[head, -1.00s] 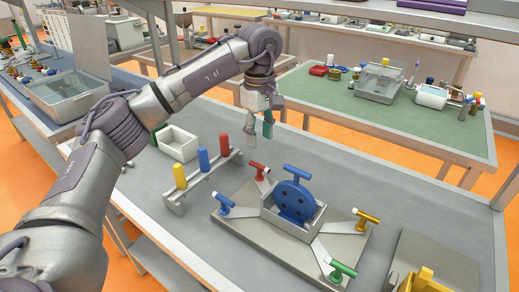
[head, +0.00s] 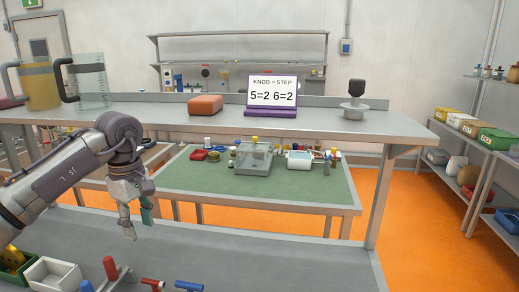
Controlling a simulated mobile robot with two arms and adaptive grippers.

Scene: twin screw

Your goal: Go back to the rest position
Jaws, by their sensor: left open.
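My left gripper (head: 138,227) hangs from my left arm at the left of the head view, fingers pointing down above the grey bench (head: 270,262). Its fingers are apart with nothing between them. My right gripper is not in view. At the bottom edge, the fixture shows only in part: a blue T-handle (head: 189,286) and a red knob (head: 153,283). A red peg (head: 110,268) stands left of them, apart from the gripper.
A white open box (head: 52,274) sits at the bottom left. Behind are a green-topped table (head: 250,185) with small items and a grey shelf (head: 330,124) bearing a sign (head: 272,95) reading "KNOB = STEP, 5=2 6=2". An orange floor aisle (head: 420,230) lies at right.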

